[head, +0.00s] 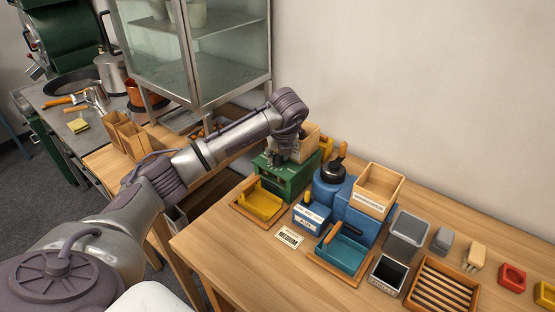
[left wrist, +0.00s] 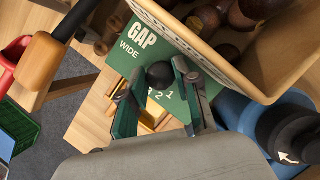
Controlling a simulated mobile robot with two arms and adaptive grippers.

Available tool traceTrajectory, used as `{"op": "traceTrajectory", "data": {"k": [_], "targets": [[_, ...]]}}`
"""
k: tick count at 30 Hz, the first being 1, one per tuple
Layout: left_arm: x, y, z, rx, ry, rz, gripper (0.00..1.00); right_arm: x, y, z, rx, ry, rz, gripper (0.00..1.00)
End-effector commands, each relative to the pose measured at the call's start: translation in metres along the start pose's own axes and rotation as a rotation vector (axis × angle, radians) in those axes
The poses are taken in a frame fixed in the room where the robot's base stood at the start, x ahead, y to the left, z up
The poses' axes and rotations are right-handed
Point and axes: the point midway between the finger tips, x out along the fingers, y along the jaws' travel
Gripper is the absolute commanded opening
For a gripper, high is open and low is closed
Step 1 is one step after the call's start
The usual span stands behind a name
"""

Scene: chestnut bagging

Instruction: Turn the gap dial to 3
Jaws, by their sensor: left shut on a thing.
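The green machine (head: 297,182) stands at the back left of the wooden table, and my left gripper (head: 283,157) is at its top. In the left wrist view its green plate (left wrist: 172,45) reads "GAP" and "WIDE". A dark round knob (left wrist: 160,75), the gap dial, sits between the two fingertips of my left gripper (left wrist: 160,72), which is shut on it. The figures 2 and 1 show beside the knob. My right gripper is in neither view.
A yellow tray (head: 262,202) lies before the green machine. A blue machine (head: 350,210) stands to its right. A glass cabinet (head: 205,60) is behind my left arm.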

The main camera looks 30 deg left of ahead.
Motion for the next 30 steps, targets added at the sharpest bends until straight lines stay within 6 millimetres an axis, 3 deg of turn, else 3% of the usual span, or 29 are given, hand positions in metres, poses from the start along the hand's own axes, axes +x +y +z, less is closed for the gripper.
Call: {"op": "traceTrajectory", "data": {"k": [15,30], "targets": [[0.0,-0.002,0.002,-0.304,-0.003,0.122,0.0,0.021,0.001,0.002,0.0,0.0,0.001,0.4],[-0.001,-0.002,0.002,-0.354,-0.003,0.143,0.0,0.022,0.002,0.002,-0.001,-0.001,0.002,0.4]]}}
